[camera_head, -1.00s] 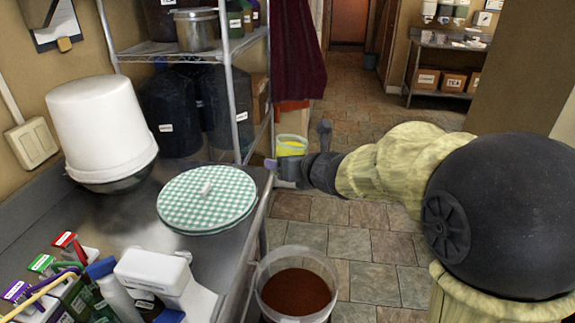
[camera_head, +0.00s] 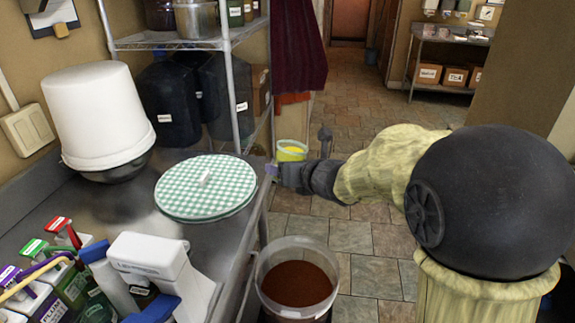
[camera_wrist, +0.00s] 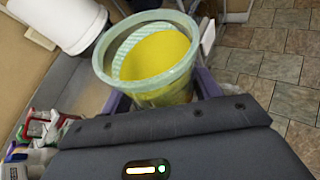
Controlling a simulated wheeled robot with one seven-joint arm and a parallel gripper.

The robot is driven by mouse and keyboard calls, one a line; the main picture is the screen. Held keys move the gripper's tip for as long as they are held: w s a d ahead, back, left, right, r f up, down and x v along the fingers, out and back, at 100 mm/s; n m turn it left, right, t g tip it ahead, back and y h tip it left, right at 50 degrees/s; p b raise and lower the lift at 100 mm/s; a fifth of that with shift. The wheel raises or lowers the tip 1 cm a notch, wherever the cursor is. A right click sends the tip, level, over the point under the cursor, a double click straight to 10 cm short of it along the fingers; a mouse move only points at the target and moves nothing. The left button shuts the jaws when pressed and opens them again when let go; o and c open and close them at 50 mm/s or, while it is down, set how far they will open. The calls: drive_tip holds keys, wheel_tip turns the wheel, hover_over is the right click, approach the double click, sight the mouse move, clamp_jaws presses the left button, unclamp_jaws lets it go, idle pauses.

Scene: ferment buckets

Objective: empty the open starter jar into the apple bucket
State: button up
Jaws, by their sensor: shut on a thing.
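The open starter jar (camera_head: 291,151) is clear-walled with a pale green rim and bright yellow contents. It looks about upright beside the counter edge. The wrist view shows its open mouth and the yellow inside (camera_wrist: 153,55). My gripper (camera_head: 277,172) is shut on the jar; in the wrist view its purple fingers (camera_wrist: 208,84) show at the jar's side. An open clear bucket (camera_head: 297,308) with red-brown contents stands low beside the counter, nearer the camera than the jar. No label on it can be read, so I cannot tell if it is the apple bucket.
The steel counter (camera_head: 205,240) on the left holds a green checked round lid (camera_head: 205,187), a white upturned bucket (camera_head: 98,118) and several bottles and sprayers. A wire shelf (camera_head: 180,42) stands behind. Tiled floor (camera_head: 365,240) is clear right of the bucket.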

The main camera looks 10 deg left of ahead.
wheel_tip(320, 180, down, 10)
drive_tip(key=b, duration=0.5)
drive_tip(key=shift+a, duration=0.15)
idle(0.3)
drive_tip(key=shift+s, duration=0.1)
idle(0.3)
wheel_tip(320, 180, down, 24)
drive_tip(key=m+g+y+b, duration=0.1)
drive_tip(key=m+b, duration=0.1)
drive_tip(key=b, duration=2)
drive_tip(key=shift+s+a+m+g+y, duration=0.3)
drive_tip(key=shift+s+a+m+y, duration=0.05)
drive_tip(key=shift+s+m+y, duration=0.1)
idle(2.7)
